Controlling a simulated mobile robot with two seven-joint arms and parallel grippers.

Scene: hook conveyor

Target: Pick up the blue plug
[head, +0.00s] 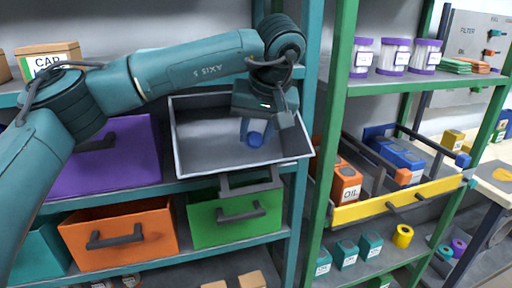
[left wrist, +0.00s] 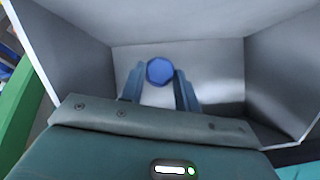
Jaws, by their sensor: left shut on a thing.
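The blue plug (head: 255,139) is a small round blue piece. In the head view it is at the fingertips of my left gripper (head: 250,130), over the grey open bin (head: 187,158) on the shelf. In the left wrist view the plug (left wrist: 160,71) shows as a faceted blue disc between the two blue-grey fingers of the left gripper (left wrist: 160,88). The left gripper is shut on the plug and points down into the bin. I cannot tell whether the plug touches the bin floor. My right gripper is in neither view.
A purple drawer (head: 135,170) is left of the grey bin. Orange (head: 120,235) and green (head: 235,215) bins are below. A teal shelf post stands right of the bin, beside a green rack with a yellow-fronted drawer (head: 400,197). The bin looks otherwise empty.

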